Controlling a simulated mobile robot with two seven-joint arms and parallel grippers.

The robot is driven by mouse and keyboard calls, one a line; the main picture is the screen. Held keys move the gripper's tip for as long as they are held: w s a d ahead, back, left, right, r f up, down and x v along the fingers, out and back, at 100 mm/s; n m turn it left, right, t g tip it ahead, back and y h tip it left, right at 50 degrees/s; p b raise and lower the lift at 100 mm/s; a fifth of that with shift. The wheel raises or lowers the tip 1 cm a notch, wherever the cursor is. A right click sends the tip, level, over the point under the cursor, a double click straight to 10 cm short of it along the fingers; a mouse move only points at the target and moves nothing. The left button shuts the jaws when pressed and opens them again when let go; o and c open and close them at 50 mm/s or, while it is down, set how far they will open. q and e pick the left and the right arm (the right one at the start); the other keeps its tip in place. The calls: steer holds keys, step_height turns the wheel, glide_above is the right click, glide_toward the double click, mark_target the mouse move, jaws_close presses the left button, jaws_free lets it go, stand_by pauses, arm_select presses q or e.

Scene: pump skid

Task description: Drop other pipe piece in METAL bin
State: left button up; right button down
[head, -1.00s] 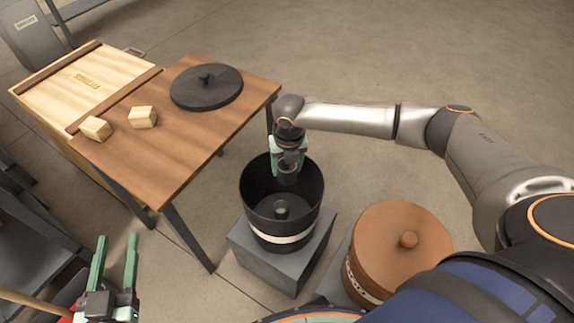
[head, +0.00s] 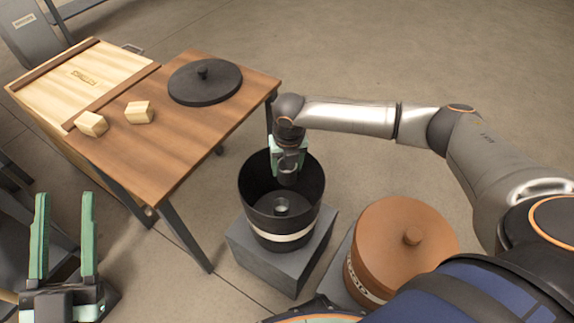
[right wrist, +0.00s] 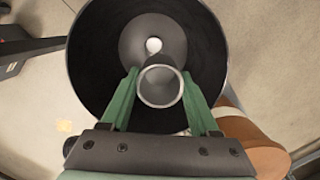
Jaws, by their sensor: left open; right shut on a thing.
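A short grey pipe piece (right wrist: 160,87) is held between the fingers of my right gripper (head: 288,152), open end towards the wrist camera. In the head view the held piece (head: 288,170) hangs at the mouth of a black bin (head: 256,205) with a pale band, whose lettering I cannot read. The bin is open. A grey round thing with a hole (head: 281,206) is inside on its floor; it also shows in the right wrist view (right wrist: 140,42). My left gripper (head: 64,200) is open and empty at the lower left.
The bin stands on a grey block (head: 270,266). A copper-coloured bin (head: 402,245) with its lid on stands to the right.

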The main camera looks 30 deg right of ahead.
arm_select(q)
steer(key=shift+s+r, duration=0.15)
steer(key=shift+r, duration=0.2)
arm_select(e)
steer(key=shift+c, duration=0.2)
jaws_free()
steer(key=shift+r, duration=0.4)
arm_select(q)
step_height(320, 180, down, 24)
steer(key=a+n+g+y+p, duration=0.1)
steer(key=n+g+y+p, duration=0.3)
steer(key=g, duration=0.5)
steer(key=shift+s+n+y, duration=0.3)
steer(key=shift+n+y, duration=0.2)
steer(key=shift+y, duration=0.5)
arm_select(e)
step_height(320, 180, up, 12)
steer(key=s, duration=0.1)
steer(key=shift+s+a+f, duration=0.2)
steer(key=shift+s, duration=0.05)
